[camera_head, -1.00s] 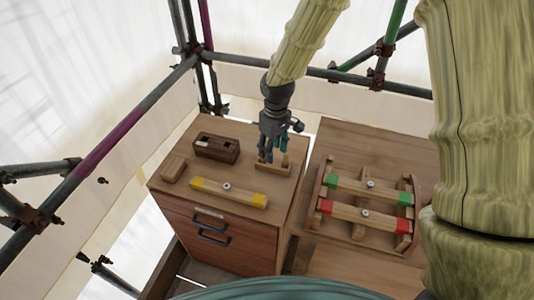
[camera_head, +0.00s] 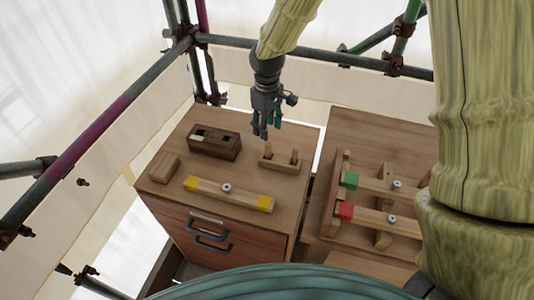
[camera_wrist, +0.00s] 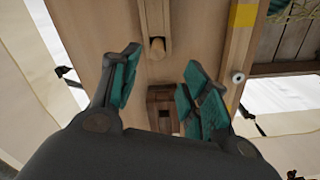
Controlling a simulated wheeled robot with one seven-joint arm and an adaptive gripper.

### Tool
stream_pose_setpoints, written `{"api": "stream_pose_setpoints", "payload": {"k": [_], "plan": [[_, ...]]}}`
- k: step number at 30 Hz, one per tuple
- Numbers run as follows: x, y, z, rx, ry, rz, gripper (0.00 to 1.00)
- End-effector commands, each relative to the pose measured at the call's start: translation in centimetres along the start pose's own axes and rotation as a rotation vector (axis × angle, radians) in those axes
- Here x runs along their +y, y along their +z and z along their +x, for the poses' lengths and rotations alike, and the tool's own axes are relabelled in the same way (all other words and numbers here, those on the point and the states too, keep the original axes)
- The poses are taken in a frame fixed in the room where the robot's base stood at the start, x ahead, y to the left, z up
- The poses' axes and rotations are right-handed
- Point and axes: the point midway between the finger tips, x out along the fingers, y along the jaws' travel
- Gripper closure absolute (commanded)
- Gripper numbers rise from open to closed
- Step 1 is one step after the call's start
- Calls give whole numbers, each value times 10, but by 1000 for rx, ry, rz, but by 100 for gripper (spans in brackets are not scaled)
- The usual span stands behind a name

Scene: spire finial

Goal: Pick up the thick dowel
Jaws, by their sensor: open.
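A small wooden holder (camera_head: 270,163) with two upright pegs stands at the back right of the cabinet top. One peg (camera_head: 267,149) is at its left and one (camera_head: 295,157) at its right; I cannot tell which is the thick dowel. In the wrist view the holder (camera_wrist: 155,15) is at the top, with one round peg end (camera_wrist: 157,46) showing. My gripper (camera_head: 263,136) is open and empty, just above and behind the holder's left end. In the wrist view its teal-padded fingers (camera_wrist: 163,85) are spread, with nothing between the pads.
A dark wooden box (camera_head: 214,142) with two openings stands left of the holder. A small wood block (camera_head: 164,167) and a yellow-ended bar (camera_head: 228,194) lie nearer. A rack with green- and red-ended bars (camera_head: 375,205) stands right. Scaffold poles (camera_head: 110,115) surround the place.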

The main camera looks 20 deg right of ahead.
Motion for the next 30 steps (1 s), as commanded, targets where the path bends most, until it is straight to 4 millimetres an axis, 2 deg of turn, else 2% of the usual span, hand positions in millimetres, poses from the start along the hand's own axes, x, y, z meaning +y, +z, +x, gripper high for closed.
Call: {"api": "stream_pose_setpoints", "payload": {"k": [10, 22, 30], "plan": [[3, 4, 39, -2, -2, 7, 54], [2, 2, 57, -2, -1, 3, 54], [4, 1, 82, -3, -2, 3, 54]]}}
